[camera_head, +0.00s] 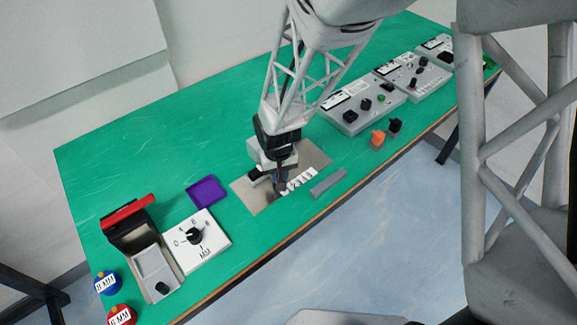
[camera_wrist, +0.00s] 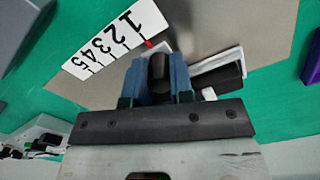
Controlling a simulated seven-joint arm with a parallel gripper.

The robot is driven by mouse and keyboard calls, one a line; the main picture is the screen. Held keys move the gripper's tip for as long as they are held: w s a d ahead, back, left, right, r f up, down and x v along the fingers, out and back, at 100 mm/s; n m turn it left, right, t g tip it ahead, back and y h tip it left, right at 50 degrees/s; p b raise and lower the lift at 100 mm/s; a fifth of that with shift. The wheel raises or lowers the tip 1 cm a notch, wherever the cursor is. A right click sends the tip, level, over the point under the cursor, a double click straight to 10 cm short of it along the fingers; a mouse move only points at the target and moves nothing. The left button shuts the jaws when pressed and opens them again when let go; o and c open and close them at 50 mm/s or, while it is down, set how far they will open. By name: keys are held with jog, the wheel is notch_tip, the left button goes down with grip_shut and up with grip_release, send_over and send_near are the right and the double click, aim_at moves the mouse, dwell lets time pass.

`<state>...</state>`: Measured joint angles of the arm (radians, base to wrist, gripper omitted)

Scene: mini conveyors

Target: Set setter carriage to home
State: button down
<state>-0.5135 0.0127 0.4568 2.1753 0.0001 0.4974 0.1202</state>
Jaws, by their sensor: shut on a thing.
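My gripper (camera_head: 280,184) is over the grey metal plate (camera_head: 253,200) in the middle of the table. In the wrist view its two blue fingers (camera_wrist: 163,72) are shut on a black knob (camera_wrist: 158,68), which appears to be the setter carriage's handle. A white scale numbered 1 to 5 (camera_wrist: 115,42) lies beside it, and also shows in the head view (camera_head: 299,180). A small red pointer (camera_wrist: 150,44) is at the scale's edge near the 1. A black bar with pale edges (camera_wrist: 219,76) sits right of the fingers. My gripper hides much of the carriage.
A grey bar (camera_head: 328,183) lies in front of the scale. A purple tray (camera_head: 207,191), a white dial plate (camera_head: 211,243) and a grey box with a red-edged lid (camera_head: 133,222) stand left. Orange (camera_head: 377,138) and black blocks and grey control boxes (camera_head: 362,105) are right.

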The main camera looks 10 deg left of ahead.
aim_at(267, 188)
jog(key=shift+s+a, duration=1.5)
jog(key=shift+a, duration=0.05)
jog(key=c, duration=1.3)
grip_release()
jog(key=shift+r, duration=0.1)
jog(key=shift+r, duration=3.8)
